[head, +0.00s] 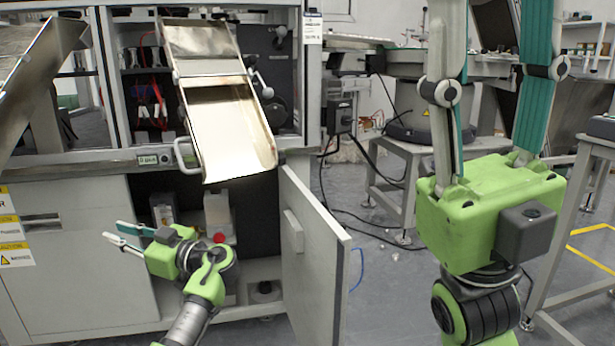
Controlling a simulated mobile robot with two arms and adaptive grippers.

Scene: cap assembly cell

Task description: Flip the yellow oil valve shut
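I cannot make out a yellow oil valve in this view. The lower cabinet of the machine stands open, and its dark inside (262,196) is partly hidden by my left arm and gripper. My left gripper (112,231) is in front of the cabinet's left part, its fingers pointing left, apart and with nothing between them. A small red round part (219,238) shows just behind its wrist. My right gripper (494,40) is large in the right foreground, pointing up, its fingers wide apart and empty; the fingertips reach the top edge.
The open cabinet door (328,265) juts forward right of my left arm. A metal chute (232,130) hangs above the opening. Pale containers (217,213) stand inside the cabinet. A grey stand (400,170) and loose black cables are farther right.

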